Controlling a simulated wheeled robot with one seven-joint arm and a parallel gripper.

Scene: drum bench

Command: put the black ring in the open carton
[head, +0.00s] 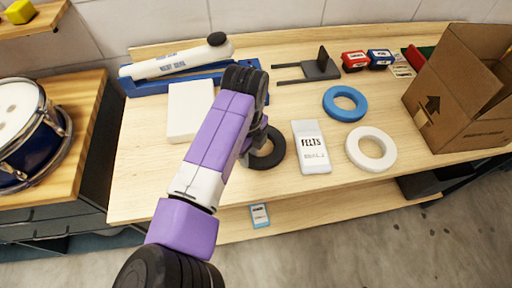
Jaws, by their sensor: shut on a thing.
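The black ring (274,157) is at the near middle of the bench, partly hidden behind my arm's end. My gripper (257,148) is at the ring's left side and is shut on it. The fingertips are mostly hidden by the wrist. I cannot tell whether the ring touches the bench top or is slightly above it. The open carton (468,95) is brown cardboard with an arrow mark. It stands at the right end of the bench, its flaps raised.
A white FELTS packet (311,150), a white ring (371,148) and a blue ring (345,103) lie between my gripper and the carton. Red (355,61) and blue (380,59) small boxes stand behind. A white block (190,112) lies left of my arm.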

